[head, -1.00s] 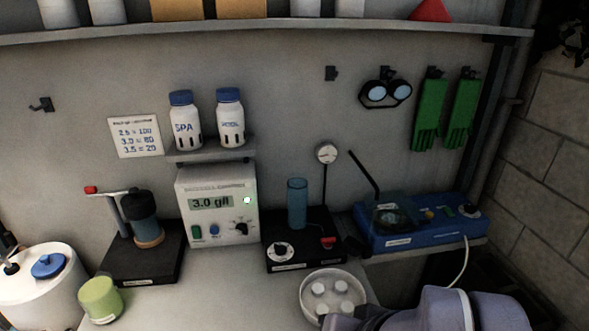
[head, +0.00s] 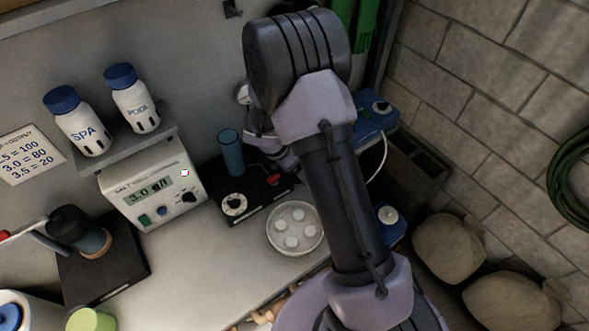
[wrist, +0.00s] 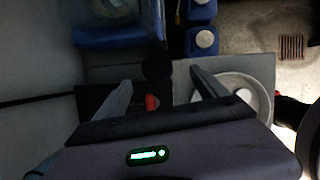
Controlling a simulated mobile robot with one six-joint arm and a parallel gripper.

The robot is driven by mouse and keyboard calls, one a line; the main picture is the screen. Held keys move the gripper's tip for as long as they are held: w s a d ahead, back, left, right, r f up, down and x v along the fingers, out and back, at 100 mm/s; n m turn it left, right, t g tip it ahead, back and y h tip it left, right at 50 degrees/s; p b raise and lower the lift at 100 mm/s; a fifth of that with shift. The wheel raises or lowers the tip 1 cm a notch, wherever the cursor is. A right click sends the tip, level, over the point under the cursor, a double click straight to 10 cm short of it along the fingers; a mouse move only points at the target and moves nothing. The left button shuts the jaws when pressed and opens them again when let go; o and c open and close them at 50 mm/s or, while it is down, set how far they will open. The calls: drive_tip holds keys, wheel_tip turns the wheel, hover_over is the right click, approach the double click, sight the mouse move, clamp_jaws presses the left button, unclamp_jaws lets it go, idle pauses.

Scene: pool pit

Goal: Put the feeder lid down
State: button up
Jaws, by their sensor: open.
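I cannot tell for sure which thing is the feeder lid. A round blue cap (head: 10,311) shows at the lower left edge of the head view, on a white drum that is mostly cut off. In the head view my arm hides the fingers.
A white round dish (head: 296,248) with several white tablets is beside the black box. A grey meter (head: 151,189) stands left, below a small shelf with two white bottles (head: 79,131). A pale green cylinder (head: 91,320) is at the front left. Blue containers (wrist: 202,40) show in the wrist view.

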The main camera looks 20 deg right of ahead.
drive_tip(key=x, duration=0.3)
drive_tip(key=b+x, duration=0.1)
drive_tip(key=x, duration=0.2)
drive_tip(key=b+x, duration=0.1)
drive_tip(key=x, duration=0.2)
drive_tip(key=shift+w+a+f, duration=0.1)
drive_tip(key=shift+w+f, duration=0.1)
drive_tip(key=shift+w, duration=0.15)
drive_tip(key=shift+r, duration=0.1)
drive_tip(key=c, duration=1.6)
